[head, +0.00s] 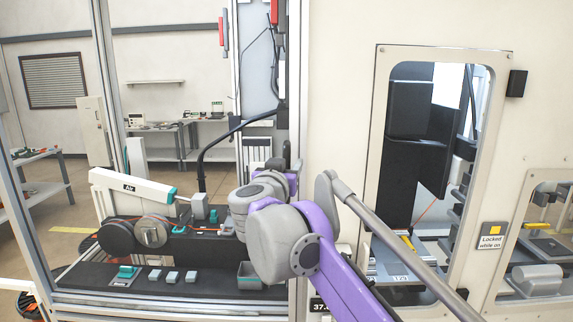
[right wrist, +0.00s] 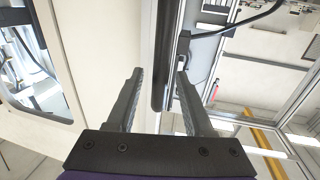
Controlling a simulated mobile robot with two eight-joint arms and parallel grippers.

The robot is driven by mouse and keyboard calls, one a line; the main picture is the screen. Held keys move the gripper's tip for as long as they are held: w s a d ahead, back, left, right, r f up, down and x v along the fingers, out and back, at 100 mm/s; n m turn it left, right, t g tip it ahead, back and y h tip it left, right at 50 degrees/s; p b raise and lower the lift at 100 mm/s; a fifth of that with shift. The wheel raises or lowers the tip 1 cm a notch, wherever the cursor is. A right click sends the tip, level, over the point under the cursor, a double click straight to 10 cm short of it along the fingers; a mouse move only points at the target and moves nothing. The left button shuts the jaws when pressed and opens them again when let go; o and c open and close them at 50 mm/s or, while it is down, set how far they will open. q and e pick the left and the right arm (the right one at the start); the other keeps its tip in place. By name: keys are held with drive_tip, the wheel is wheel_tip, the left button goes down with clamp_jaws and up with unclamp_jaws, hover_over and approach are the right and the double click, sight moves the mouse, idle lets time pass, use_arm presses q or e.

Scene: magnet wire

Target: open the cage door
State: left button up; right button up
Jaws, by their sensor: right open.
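The cage shows in the head view as an aluminium frame, with an upright post (head: 298,60) beside a cream machine wall. I cannot tell clearly which part is its door. My right gripper (head: 286,152) is at this post, partly hidden behind my own wrist. In the right wrist view, the right gripper (right wrist: 160,75) is open, with one finger on each side of a dark upright bar (right wrist: 165,50). The bar runs along the aluminium profile and looks like a handle or edge strip. I see no clear contact with the fingers. My left gripper is not in view.
A dark bench (head: 210,280) with spools and small blocks lies behind the frame at left. A windowed cream panel (head: 443,55) stands at right, near a "Locked while on" sign (head: 491,236). A black curved tube (head: 203,160) rises behind my right gripper.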

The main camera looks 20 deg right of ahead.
drive_tip(key=shift+c, duration=0.2)
clamp_jaws()
idle(1.1)
